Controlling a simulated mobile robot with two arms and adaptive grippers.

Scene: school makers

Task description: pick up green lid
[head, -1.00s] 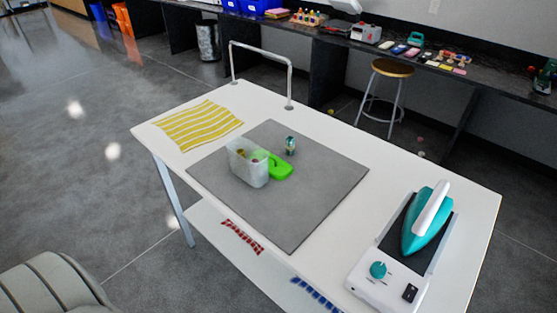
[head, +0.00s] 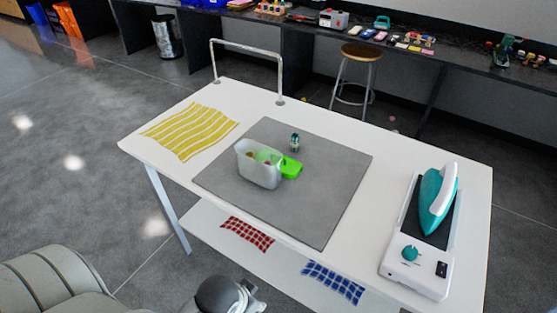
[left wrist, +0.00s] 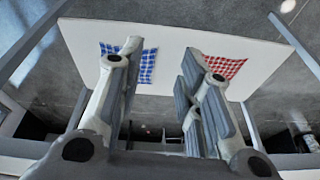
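The bright green lid (head: 292,167) lies on the grey mat (head: 318,208) on the white table. It is just behind and to the right of a translucent box (head: 259,172), which hides part of it. Whether they touch I cannot tell. My left gripper (left wrist: 160,62) shows in the left wrist view with its two fingers apart and nothing between them. It is well away from the lid, and the lid is not in that view. My right gripper is not in view.
A small bottle-like item (head: 295,142) stands behind the lid. A yellow striped cloth (head: 190,130) lies left of the mat, and a teal iron (head: 437,200) rests on its base at right. A metal frame (head: 248,43) rises at the back edge. Red (head: 247,234) and blue cloths (head: 334,281) lie on the lower shelf.

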